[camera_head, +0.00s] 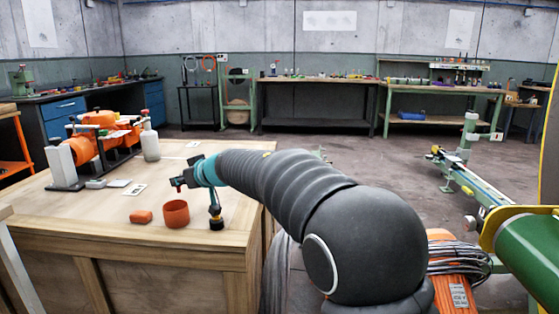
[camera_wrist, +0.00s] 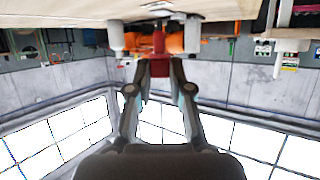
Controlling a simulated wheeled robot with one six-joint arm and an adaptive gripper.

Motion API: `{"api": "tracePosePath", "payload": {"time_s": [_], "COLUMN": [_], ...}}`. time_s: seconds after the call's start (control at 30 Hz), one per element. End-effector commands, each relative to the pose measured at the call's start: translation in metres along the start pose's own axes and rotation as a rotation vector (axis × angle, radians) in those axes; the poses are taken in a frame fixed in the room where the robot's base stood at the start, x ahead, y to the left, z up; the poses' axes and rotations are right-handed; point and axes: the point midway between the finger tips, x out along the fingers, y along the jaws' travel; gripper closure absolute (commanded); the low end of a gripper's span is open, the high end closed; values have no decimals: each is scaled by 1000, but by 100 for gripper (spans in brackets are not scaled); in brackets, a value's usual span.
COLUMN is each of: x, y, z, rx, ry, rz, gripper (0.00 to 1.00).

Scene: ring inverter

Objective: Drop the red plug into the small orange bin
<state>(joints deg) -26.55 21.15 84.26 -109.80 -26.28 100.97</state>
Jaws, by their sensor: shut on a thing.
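The red plug (camera_head: 177,182) is in my gripper (camera_head: 181,181), just past the end of the black sleeved arm in the head view. In the wrist view the red plug (camera_wrist: 159,66) sits between the fingertips of my gripper (camera_wrist: 159,78), which are shut on it. The small orange bin (camera_head: 176,214) stands upright on the wooden bench. The plug is above the bin's rim in the head view and apart from it. The bin's inside is mostly hidden by its wall.
An orange block (camera_head: 141,216) lies left of the bin. A white bottle (camera_head: 150,143) and an orange machine (camera_head: 95,140) stand farther back. The wooden bench (camera_head: 95,215) is clear at the front left.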

Motion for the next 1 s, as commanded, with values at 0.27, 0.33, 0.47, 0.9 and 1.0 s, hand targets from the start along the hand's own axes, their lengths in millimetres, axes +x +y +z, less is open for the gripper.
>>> {"api": "tracePosePath", "payload": {"time_s": [0.27,0.33,0.47,0.9,1.0], "x": [10,10,10,9,10], "y": [1,2,2,3,3], "z": [25,27,27,27,27], "rx": [-1,0,0,1,1], "ry": [0,0,0,0,0], "rz": [2,3,3,4,4], "gripper": [94,94,94,51,51]}}
